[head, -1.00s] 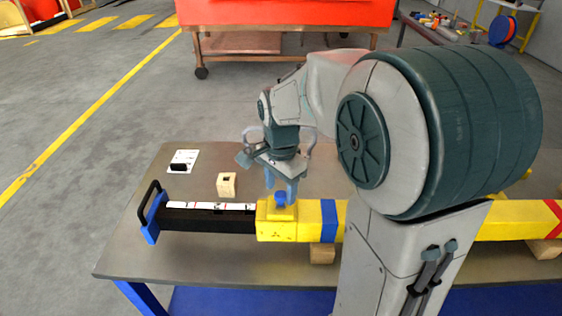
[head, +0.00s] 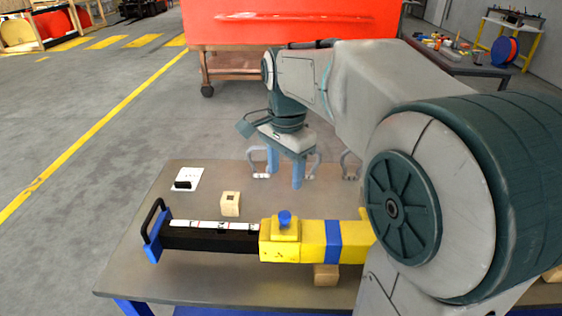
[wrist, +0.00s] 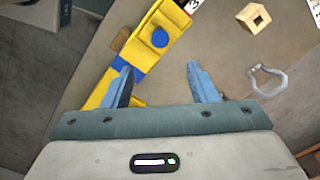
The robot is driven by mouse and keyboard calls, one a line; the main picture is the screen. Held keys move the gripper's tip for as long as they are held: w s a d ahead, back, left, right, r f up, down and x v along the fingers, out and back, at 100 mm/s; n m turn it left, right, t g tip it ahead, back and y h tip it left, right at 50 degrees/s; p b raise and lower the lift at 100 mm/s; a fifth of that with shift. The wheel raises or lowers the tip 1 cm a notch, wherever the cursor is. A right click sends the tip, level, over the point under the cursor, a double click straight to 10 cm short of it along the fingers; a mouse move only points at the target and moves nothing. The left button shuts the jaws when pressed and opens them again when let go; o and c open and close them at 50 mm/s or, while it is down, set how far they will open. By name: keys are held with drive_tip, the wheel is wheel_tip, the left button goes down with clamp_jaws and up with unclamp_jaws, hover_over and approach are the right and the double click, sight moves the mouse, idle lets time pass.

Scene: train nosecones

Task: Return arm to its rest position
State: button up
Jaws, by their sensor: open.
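My gripper (head: 285,176) is raised over the far part of the table, behind the yellow beam, with its two blue fingers apart and nothing between them. In the wrist view my gripper (wrist: 160,82) also shows its fingers spread and empty. The yellow beam (head: 313,240) lies along the table with a blue band, a blue knob (head: 285,218) on its yellow block, and a black section (head: 205,238) with a white scale strip at the left. The knob also shows in the wrist view (wrist: 160,38), apart from the fingers. My arm hides the beam's right part.
The grey table (head: 210,280) carries a wooden block (head: 230,204) with a hole, a white card (head: 187,179) with a black piece, and grey handles (head: 350,166) near my gripper. A red body on a cart (head: 290,40) stands behind. Open floor lies to the left.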

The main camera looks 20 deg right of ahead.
drive_tip(key=s+f+n+t, duration=0.3)
drive_tip(key=s+f+n, duration=0.5)
drive_tip(key=s+n, duration=0.4)
drive_tip(key=shift+s+f+n, duration=0.2)
drive_tip(key=shift+s+n, duration=0.1)
drive_tip(key=shift+s, duration=0.65)
